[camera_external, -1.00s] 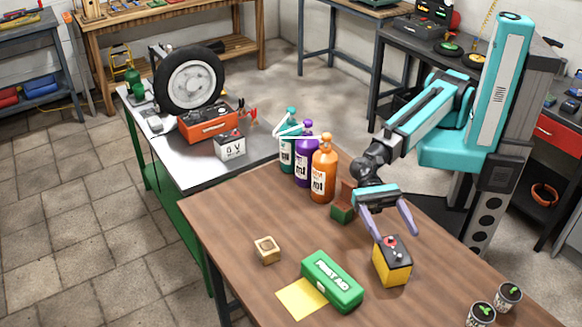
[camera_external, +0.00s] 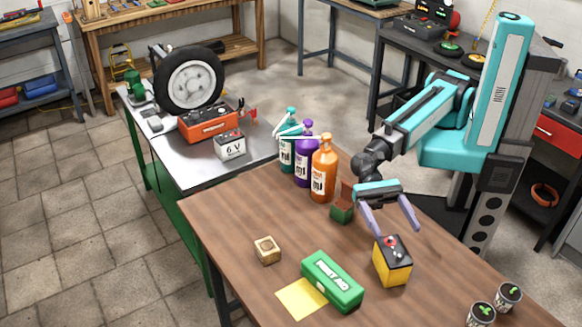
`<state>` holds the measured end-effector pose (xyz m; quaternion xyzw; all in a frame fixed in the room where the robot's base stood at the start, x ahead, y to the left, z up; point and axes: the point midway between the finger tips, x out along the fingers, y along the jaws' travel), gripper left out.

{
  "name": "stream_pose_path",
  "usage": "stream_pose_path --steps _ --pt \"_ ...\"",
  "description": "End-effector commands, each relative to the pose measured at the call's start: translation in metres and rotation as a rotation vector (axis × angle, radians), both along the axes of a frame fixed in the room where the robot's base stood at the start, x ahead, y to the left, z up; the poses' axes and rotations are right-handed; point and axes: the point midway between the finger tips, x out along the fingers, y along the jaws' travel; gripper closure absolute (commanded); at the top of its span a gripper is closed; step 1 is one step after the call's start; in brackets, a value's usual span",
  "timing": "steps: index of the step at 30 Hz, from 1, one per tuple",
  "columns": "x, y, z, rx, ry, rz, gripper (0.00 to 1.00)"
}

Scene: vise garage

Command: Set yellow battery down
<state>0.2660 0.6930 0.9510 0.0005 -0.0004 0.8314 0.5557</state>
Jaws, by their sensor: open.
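The yellow battery (camera_external: 391,266), with a black top and a red cap, stands upright on the brown wooden table (camera_external: 225,218). My gripper (camera_external: 391,233) is open above the battery, its two purple fingers spread apart. The left fingertip is close to the battery's top edge, and the right fingertip is off to its upper right. I cannot tell whether either finger touches it.
A green first aid box (camera_external: 332,281) and a yellow sheet (camera_external: 301,298) lie left of the battery. Two cups (camera_external: 508,296) are at the front right.

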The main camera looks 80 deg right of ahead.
Motion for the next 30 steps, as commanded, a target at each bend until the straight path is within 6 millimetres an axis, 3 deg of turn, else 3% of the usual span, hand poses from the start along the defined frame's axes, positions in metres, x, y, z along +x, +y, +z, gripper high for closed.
stream_pose_path --steps 11,17,24,30 --pt "-0.001 0.000 -0.010 0.004 0.001 0.000 0.27" --pt "-0.002 0.000 -0.027 0.014 0.004 0.001 0.27" --pt "0.002 -0.003 -0.065 0.004 0.002 0.000 0.27" --pt "0.003 -0.004 -0.077 0.000 0.000 0.000 0.27"
